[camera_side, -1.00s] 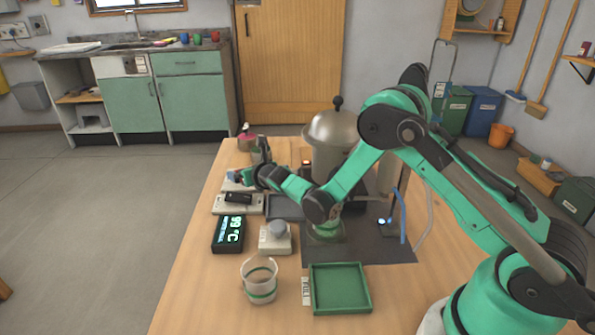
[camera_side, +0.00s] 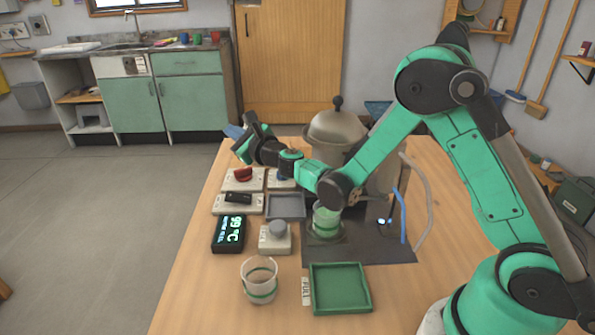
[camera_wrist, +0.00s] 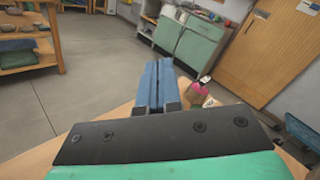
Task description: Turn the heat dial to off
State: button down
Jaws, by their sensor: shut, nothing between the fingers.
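The controls stand on the left half of the table in the side view. A red knob (camera_side: 243,174) sits on a pale base, a blue knob (camera_side: 282,176) is partly hidden beside it, and a round grey knob (camera_side: 278,228) is on a nearer base. I cannot read labels that tell which one is the heat dial. My gripper (camera_side: 234,132) is above and beyond the red knob, apart from it. Its blue fingers (camera_wrist: 157,84) lie together, shut and empty, in the wrist view.
A black display (camera_side: 229,234) reads 99 °C. A black switch (camera_side: 238,198) lies between it and the red knob. The metal boiler (camera_side: 334,137) stands behind my forearm. A beaker (camera_side: 260,280) and a green tray (camera_side: 340,288) are in front. A pink bottle (camera_wrist: 196,95) is near the fingers.

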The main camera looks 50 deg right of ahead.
jog(key=s+a+f+n+g+y, duration=0.2)
jog(key=s+a+n+g+y, duration=0.2)
jog(key=n, duration=0.5)
jog(key=n+g+h, duration=0.1)
jog(key=g+h, duration=0.4)
send_near(251, 169)
jog(key=f, duration=0.5)
jog(key=shift+w+a+f, duration=0.3)
jog(key=shift+w+f, duration=0.05)
jog(key=w, duration=0.2)
jog(key=shift+w+d, duration=0.25)
jog(key=shift+d, duration=0.05)
jog(key=shift+w+d, duration=0.2)
jog(key=shift+w, duration=0.5)
jog(key=shift+w+d, duration=0.3)
jog(key=shift+w, duration=0.15)
jog(key=shift+w+d+r, duration=0.1)
jog(key=shift+d, duration=0.05)
